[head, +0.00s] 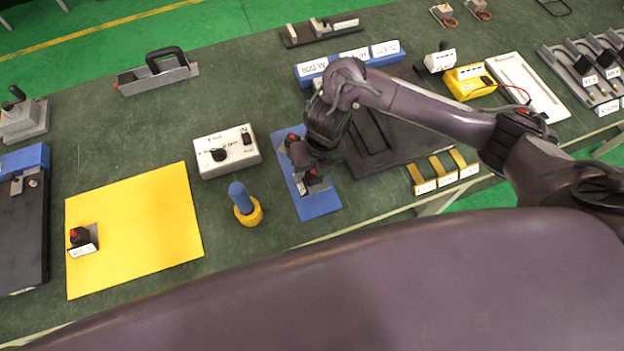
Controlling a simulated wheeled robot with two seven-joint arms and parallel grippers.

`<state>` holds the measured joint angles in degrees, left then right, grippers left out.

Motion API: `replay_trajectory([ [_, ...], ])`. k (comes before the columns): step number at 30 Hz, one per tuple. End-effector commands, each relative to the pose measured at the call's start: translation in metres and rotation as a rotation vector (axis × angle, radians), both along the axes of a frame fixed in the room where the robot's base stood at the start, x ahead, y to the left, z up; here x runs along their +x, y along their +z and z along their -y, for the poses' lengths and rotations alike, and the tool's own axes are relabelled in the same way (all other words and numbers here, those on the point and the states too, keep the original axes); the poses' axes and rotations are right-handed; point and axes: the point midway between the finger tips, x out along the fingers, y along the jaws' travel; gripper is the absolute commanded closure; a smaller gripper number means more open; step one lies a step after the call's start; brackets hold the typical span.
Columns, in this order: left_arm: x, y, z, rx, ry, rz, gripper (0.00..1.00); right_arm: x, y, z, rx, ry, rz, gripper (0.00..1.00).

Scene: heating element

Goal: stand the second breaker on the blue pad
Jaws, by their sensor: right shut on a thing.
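The blue pad (322,205) lies on the green bench top near the middle of the head view. My right gripper (307,168) points down over it and covers much of it. The gripper is shut on a breaker (317,185), a small dark block with a red spot, mostly hidden by the fingers. I cannot tell whether its base touches the pad. Another small breaker (80,238), black with a red top and white label, stands on the yellow pad (140,220) at left. My left gripper is not in view.
A blue-handled tool in a yellow holder (245,205) and a white switch box (226,152) stand left of the blue pad. A dark tray (400,135) lies to its right, under my arm. Yellow-and-white labelled strips (443,172) are near the front edge.

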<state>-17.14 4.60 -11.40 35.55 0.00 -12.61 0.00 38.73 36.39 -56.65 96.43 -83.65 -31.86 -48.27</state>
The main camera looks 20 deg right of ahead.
Motion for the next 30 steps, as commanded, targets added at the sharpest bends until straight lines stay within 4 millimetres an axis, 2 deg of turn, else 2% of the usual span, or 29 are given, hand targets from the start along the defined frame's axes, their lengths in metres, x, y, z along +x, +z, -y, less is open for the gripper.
replay_trajectory([
  [10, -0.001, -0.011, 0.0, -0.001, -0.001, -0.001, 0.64, 0.0, -0.04, 0.0, -0.001, -0.002, -0.002, 0.96],
  [21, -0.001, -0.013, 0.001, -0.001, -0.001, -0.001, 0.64, 0.0, -0.045, 0.001, -0.001, 0.0, 0.001, 0.96],
  [22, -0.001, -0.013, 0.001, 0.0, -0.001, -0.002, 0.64, 0.0, -0.045, 0.001, -0.001, 0.0, 0.001, 0.51],
  [27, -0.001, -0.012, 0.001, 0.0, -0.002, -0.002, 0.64, 0.0, -0.044, 0.001, -0.001, -0.001, 0.0, 0.29],
  [30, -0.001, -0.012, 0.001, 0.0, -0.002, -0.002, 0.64, 0.0, -0.044, 0.001, -0.001, -0.001, 0.0, 0.29],
])
